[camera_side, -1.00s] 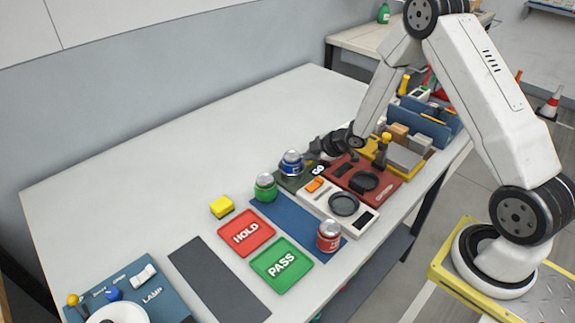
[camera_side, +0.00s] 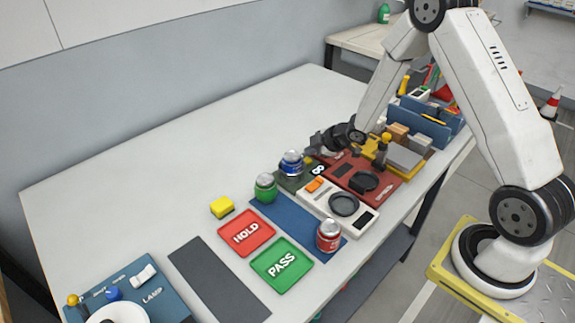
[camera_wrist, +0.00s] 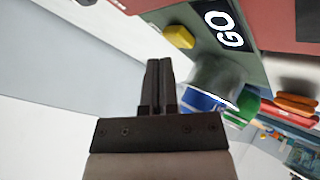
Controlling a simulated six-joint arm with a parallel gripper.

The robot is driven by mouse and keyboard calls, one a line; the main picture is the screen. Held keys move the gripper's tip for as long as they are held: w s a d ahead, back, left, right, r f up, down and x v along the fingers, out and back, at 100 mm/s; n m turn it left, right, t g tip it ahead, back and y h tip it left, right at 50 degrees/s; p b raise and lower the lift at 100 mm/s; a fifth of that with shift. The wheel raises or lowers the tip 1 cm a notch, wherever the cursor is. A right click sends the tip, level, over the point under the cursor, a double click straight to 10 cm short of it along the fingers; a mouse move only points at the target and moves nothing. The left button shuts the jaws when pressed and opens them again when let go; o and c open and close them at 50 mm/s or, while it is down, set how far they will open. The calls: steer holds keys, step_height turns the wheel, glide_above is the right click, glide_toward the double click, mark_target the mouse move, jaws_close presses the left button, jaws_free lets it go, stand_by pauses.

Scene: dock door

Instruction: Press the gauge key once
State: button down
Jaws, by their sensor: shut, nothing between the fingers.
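The dark green gauge (camera_side: 290,182) stands on the table with a GO display (camera_side: 317,169). The display also shows in the wrist view (camera_wrist: 224,30). A blue can (camera_side: 291,163) stands on the gauge; in the wrist view its blue side and grey end (camera_wrist: 212,80) show right of my fingers. A yellow key (camera_wrist: 178,37) sits at the gauge's edge near the display, ahead and slightly right of my fingertips. In the side view I cannot make it out clearly. My gripper (camera_wrist: 158,62) is shut and empty, above and beside the gauge and apart from the key.
A green can (camera_side: 265,187) and red can (camera_side: 329,236) stand nearby. A yellow block (camera_side: 222,207) lies left of HOLD (camera_side: 246,233) and PASS (camera_side: 281,265) pads. The back left table is clear.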

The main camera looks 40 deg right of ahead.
mark_target(310, 161)
steer(key=shift+r, duration=0.15)
steer(key=shift+r, duration=2.35)
steer(key=s+a+r+m+g, duration=0.2)
steer(key=s+a+m, duration=0.1)
steer(key=s, duration=0.4)
steer(key=s+a+r+m+g+h, duration=0.1)
steer(key=s+a+r+m+g, duration=0.1)
steer(key=s+a+m, duration=0.2)
steer(key=s+a+r+m+g, duration=0.2)
steer(key=s+a+m, duration=0.1)
steer(key=s, duration=0.7)
steer(key=shift+s+a+m+h, duration=0.2)
steer(key=shift+m+h, duration=0.2)
steer(key=shift+m, duration=0.3)
